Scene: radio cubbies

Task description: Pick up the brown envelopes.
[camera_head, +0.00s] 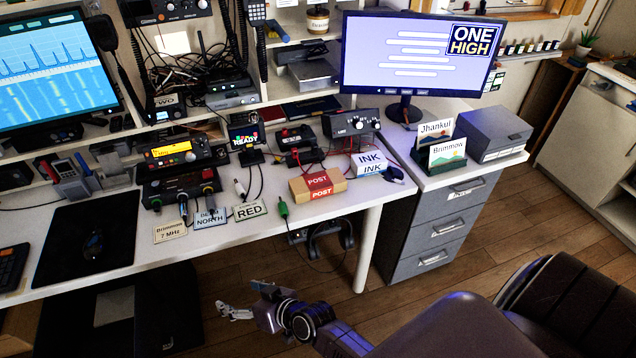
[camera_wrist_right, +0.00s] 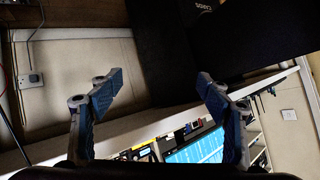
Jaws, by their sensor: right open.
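The brown envelopes (camera_head: 300,190) appear as a flat brown bundle with red POST labels, lying on the white desk near its right front part. My right gripper (camera_head: 232,312) is in front of the desk and below its top, well apart from the bundle. In the right wrist view my right gripper (camera_wrist_right: 160,82) has its two blue-grey fingers spread with nothing between them. The bundle cannot be made out in that view. My left gripper is not in view.
White INK boxes (camera_head: 368,162) stand right of the bundle, and a green-tipped cable (camera_head: 283,208) hangs left of it. Name cards (camera_head: 250,210) line the desk's front edge. A drawer cabinet (camera_head: 435,230) stands at right.

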